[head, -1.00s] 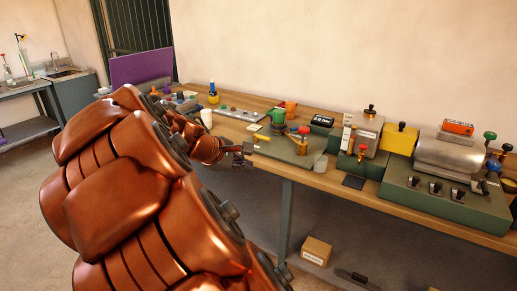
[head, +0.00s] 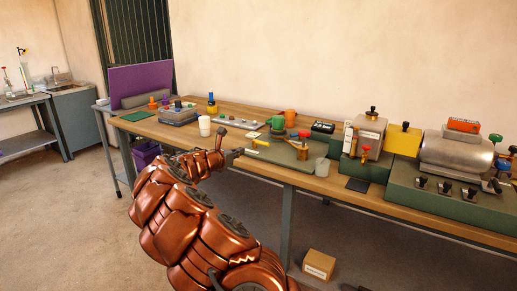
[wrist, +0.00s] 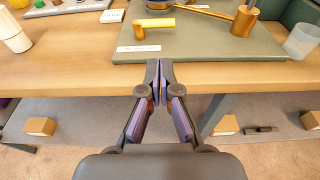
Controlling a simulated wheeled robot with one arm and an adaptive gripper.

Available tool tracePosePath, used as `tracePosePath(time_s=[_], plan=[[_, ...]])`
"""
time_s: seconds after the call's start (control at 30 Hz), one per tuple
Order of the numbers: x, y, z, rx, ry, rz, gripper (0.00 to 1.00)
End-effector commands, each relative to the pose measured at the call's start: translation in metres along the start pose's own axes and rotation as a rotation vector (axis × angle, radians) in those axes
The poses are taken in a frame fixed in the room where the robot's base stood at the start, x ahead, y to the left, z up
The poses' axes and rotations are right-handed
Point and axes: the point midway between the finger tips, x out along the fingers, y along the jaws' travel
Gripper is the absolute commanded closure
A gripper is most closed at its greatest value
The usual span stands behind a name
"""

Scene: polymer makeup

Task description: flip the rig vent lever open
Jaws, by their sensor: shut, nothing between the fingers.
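The rig is a grey-green plate (head: 285,155) at the bench's front edge, and it also shows in the wrist view (wrist: 205,48). A yellow lever (head: 257,143) with a short upright end lies on its left part; in the wrist view the lever (wrist: 158,24) points right. I take it as the vent lever, but its label (wrist: 146,48) is too small to read. My gripper (head: 238,153) is at the plate's front left. In the wrist view my gripper (wrist: 160,68) is shut and empty, its tips just short of the plate and apart from the lever.
A brass post (wrist: 243,20) stands right of the lever, with a translucent cup (wrist: 302,40) beyond it. A white cup (head: 204,126) stands to the left. A green machine base (head: 447,200) fills the bench's right. Bare wood (wrist: 70,72) lies left of the plate.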

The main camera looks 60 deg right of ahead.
Motion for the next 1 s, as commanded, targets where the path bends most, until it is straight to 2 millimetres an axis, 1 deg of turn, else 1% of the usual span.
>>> tracePosePath(time_s=[0.23,0.37,0.47,0.7,1.0], plan=[[0.000,0.000,0.001,0.003,0.000,-0.001,1.00],[0.007,-0.001,0.001,0.005,0.001,-0.001,1.00],[0.017,-0.001,0.001,0.006,0.001,-0.001,1.00],[0.051,-0.001,0.000,0.007,0.003,-0.001,1.00],[0.087,-0.001,0.000,0.006,0.003,-0.003,1.00]])
